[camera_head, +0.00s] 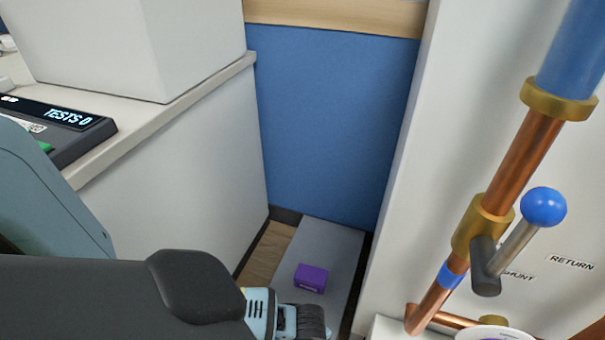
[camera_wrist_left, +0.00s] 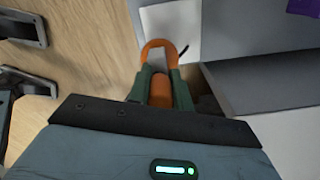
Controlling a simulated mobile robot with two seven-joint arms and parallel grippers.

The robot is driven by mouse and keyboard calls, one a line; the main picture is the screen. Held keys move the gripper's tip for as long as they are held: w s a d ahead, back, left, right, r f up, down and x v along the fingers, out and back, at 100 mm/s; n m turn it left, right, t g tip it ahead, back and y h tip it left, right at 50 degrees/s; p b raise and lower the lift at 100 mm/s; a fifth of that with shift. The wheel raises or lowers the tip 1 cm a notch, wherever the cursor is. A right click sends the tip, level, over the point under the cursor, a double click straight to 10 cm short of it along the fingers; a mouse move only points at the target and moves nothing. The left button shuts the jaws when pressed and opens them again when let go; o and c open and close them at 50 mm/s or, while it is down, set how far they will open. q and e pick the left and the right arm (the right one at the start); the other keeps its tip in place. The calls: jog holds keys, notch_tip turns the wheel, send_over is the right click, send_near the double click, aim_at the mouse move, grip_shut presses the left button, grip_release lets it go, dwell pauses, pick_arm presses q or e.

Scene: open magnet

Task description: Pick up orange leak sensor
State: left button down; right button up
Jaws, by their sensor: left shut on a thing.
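The orange leak sensor (camera_wrist_left: 159,91) shows in the left wrist view as an orange body with a curved orange top. My left gripper (camera_wrist_left: 160,80) has its green fingers closed on both sides of it. A pale square piece lies beyond the curved top, and I cannot tell whether it is part of the sensor. In the head view my left gripper (camera_head: 303,322) is at the bottom edge, partly cut off, and the sensor is hidden there. My right gripper is not in view.
A purple box (camera_head: 310,278) sits on a grey slab (camera_head: 328,244) between the white counter (camera_head: 190,160) and the white panel with copper pipes (camera_head: 520,160). A blue wall (camera_head: 330,120) closes the back. The gap is narrow. A blue-knobbed lever (camera_head: 543,206) sticks out at right.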

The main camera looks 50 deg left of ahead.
pick_arm(q)
jog(key=s+d+p, duration=0.1)
jog(key=s+d, duration=0.2)
jog(key=d, duration=0.2)
jog(key=s+d+r+p, duration=0.1)
jog(key=s+d+p, duration=0.1)
jog(key=d, duration=0.4)
jog(key=shift+s+d+r, duration=0.2)
jog(key=shift+s, duration=0.3)
